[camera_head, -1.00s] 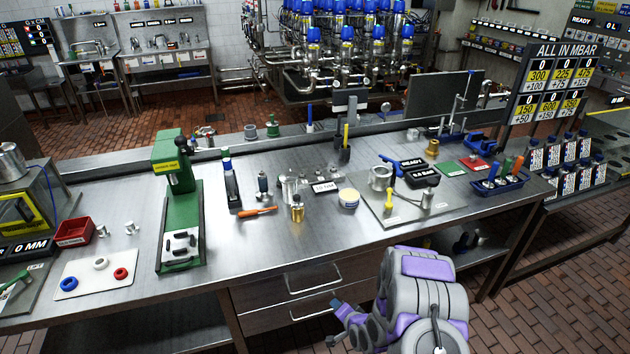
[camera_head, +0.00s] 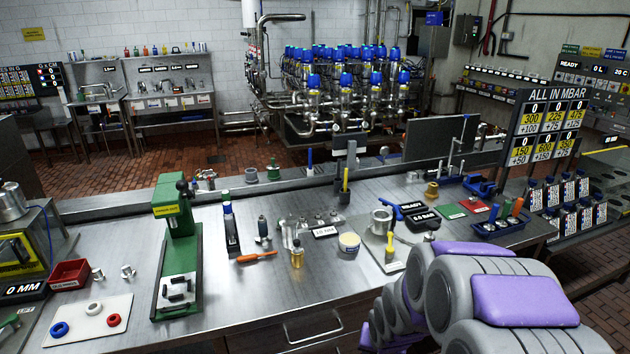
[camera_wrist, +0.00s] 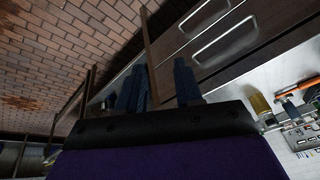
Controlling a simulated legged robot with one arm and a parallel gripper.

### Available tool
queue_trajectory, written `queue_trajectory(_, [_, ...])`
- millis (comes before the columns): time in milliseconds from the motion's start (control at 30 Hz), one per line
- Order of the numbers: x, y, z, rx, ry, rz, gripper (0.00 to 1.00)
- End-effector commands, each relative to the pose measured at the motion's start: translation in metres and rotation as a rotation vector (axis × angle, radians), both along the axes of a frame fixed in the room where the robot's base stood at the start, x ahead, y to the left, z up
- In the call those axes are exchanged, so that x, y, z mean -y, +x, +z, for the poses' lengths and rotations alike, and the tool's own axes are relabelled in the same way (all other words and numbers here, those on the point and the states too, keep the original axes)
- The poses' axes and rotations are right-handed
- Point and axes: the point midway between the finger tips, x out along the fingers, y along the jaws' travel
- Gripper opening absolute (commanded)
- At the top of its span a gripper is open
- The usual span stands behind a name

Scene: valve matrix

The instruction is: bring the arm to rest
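My gripper (camera_wrist: 161,78) shows in the wrist view as dark blue fingers with a gap between them and nothing held. It is tilted in front of the bench's drawers (camera_wrist: 222,38), below the worktop level. In the head view my grey and purple arm (camera_head: 520,300) fills the lower right, in front of the bench. The gripper itself is hidden or out of frame there.
The steel workbench (camera_head: 345,275) carries a green press (camera_head: 178,245), a red bin (camera_head: 70,274), a white plate with rings (camera_head: 92,318) and small fittings. Blue-capped valves (camera_head: 345,85) stand beyond. Brick floor (camera_wrist: 70,50) lies beside the drawers.

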Motion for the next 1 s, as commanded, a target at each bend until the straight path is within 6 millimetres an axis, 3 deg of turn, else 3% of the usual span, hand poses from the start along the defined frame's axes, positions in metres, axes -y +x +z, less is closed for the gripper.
queue_trajectory(100, [0.004, -0.031, 0.031, -0.052, -0.033, 0.028, 0.35])
queue_trajectory(267, [0.008, -0.08, 0.064, -0.143, -0.065, 0.068, 0.35])
queue_trajectory(500, [0.009, -0.163, 0.109, -0.28, -0.085, 0.134, 0.35])
queue_trajectory(800, [0.002, -0.268, 0.147, -0.436, -0.063, 0.227, 0.35])
queue_trajectory(1000, [-0.002, -0.303, 0.156, -0.486, -0.047, 0.263, 0.35])
